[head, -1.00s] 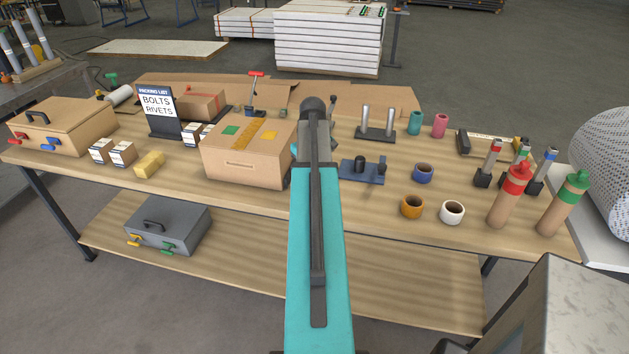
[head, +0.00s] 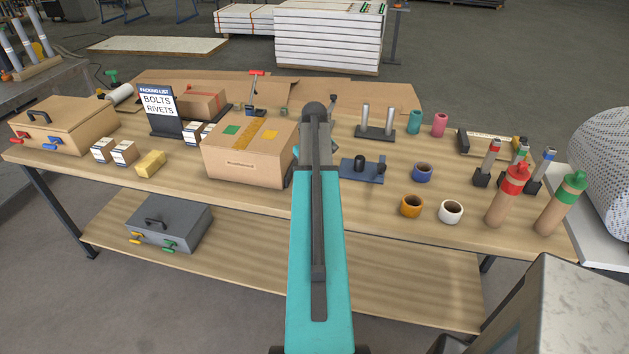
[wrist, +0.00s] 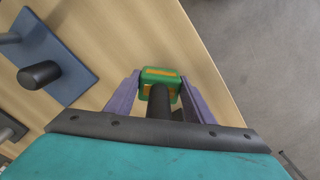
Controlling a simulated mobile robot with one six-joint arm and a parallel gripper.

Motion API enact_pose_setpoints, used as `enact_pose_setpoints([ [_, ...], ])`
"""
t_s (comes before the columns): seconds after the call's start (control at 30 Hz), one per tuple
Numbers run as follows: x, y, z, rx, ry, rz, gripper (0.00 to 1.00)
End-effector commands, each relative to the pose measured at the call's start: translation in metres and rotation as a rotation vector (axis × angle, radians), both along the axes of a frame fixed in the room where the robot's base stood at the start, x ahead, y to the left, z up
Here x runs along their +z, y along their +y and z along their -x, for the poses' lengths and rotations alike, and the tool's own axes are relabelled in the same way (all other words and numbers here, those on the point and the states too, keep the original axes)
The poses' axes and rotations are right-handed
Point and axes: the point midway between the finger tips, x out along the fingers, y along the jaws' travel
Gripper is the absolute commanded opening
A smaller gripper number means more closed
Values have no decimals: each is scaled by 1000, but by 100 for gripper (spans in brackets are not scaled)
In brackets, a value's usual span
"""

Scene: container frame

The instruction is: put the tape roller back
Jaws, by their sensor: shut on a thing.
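My gripper (wrist: 158,92) is shut on a green and orange thing (wrist: 147,72) with a dark round part, which I take to be the tape roller. It shows between the two purple fingers in the wrist view, over the wooden table; how far above the wood I cannot tell. In the head view my arm hides the gripper and what it holds. A blue plate with dark pegs (head: 347,170) lies on the table just right of my arm. Part of it shows at the left in the wrist view (wrist: 62,50), apart from the gripper.
A cardboard box (head: 242,172) stands left of my arm. Blue (head: 423,173), orange (head: 411,207) and white (head: 451,212) rolls lie to the right, with red-capped (head: 505,205) and green-capped (head: 556,212) bottles beyond. A two-post stand (head: 375,134) is behind.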

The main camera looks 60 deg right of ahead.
Motion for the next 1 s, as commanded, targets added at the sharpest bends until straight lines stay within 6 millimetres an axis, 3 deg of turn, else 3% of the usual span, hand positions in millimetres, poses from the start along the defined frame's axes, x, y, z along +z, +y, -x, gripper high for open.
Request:
enact_pose_setpoints([
  [0.23,-13,0,0,0,0,1,18],
  [0.67,-17,-1,0,-1,0,1,18],
  [0.7,-18,0,0,-1,-1,0,50],
  [0.8,-17,0,0,-1,-1,0,67],
  [1.0,-17,0,0,-1,-1,0,67],
])
